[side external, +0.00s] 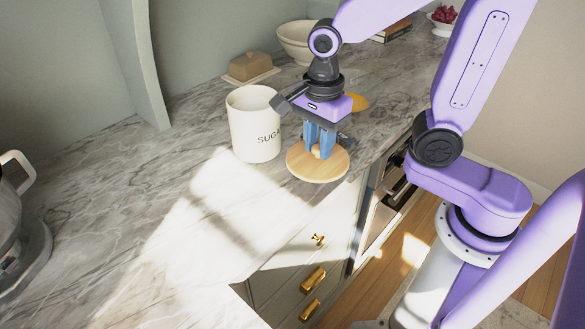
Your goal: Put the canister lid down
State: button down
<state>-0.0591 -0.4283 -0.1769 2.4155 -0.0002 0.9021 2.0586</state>
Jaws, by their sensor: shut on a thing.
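The canister lid (318,168) is a round, light wooden disc with a small knob. My gripper (317,152) points down and is shut on the lid's knob. The lid is level, near the counter's front edge, to the right of the canister. I cannot tell whether it touches the counter or is held just above it. The white sugar canister (252,130) stands upright on the marble counter (130,210) with its top open. My gripper's body hides part of the canister's right rim.
A butter dish (250,68) and a cream bowl (297,42) stand behind the canister. An orange-yellow round thing (357,102) lies behind my gripper. A kettle (14,225) stands at the far left. The counter left and in front of the canister is clear.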

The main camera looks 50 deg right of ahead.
aim_at(292, 149)
jog(key=w+f, duration=0.1)
jog(key=f, duration=0.1)
jog(key=w+a+f, duration=0.1)
jog(key=w+f, duration=0.3)
jog(key=shift+w+a+f, duration=0.15)
jog(key=shift+a+f, duration=0.05)
jog(key=shift+a, duration=0.15)
jog(key=shift+f, duration=1.45)
jog(key=shift+f, duration=0.15)
jog(key=c, duration=0.9)
grip_release()
notch_tip(292, 149, up, 12)
jog(key=shift+r, duration=0.2)
